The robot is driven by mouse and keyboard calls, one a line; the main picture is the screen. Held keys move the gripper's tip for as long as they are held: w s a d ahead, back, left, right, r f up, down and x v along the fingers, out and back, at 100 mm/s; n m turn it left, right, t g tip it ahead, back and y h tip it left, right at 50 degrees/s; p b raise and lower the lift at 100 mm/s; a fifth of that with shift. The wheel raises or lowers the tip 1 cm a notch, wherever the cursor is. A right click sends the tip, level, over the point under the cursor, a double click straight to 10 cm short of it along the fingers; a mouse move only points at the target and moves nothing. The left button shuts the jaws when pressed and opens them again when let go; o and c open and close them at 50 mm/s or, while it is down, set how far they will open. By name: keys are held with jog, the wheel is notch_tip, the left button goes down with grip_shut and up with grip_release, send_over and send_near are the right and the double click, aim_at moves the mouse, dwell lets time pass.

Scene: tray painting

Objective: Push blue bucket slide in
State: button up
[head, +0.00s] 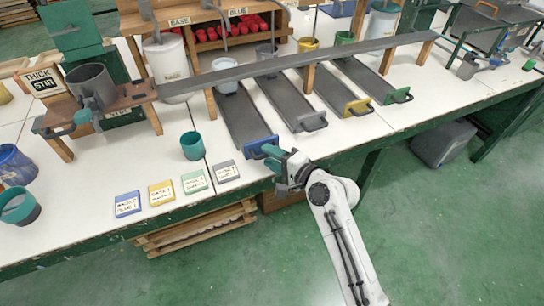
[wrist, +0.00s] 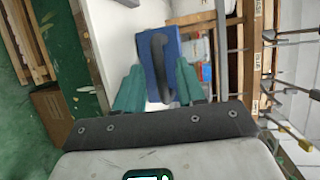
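The blue bucket slide is a dark runner with a blue front plate (head: 262,146) at the table's front edge. A light blue bucket (head: 226,76) stands toward its back end, by the long grey plank. My gripper (head: 277,157) is at the front plate. In the wrist view the blue plate (wrist: 150,42) and its dark handle (wrist: 161,68) show ahead of my gripper (wrist: 159,88). Its teal fingers are apart, one on each side of the handle, with a gap on the left. Contact with the handle or plate cannot be told.
Three similar slides lie to the right, with grey (head: 312,122), yellow (head: 358,107) and green (head: 399,96) fronts. A grey plank (head: 300,63) on wooden posts spans above them. Floor in front is clear.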

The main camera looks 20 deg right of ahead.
grip_shut()
dwell(0.4)
dwell(0.4)
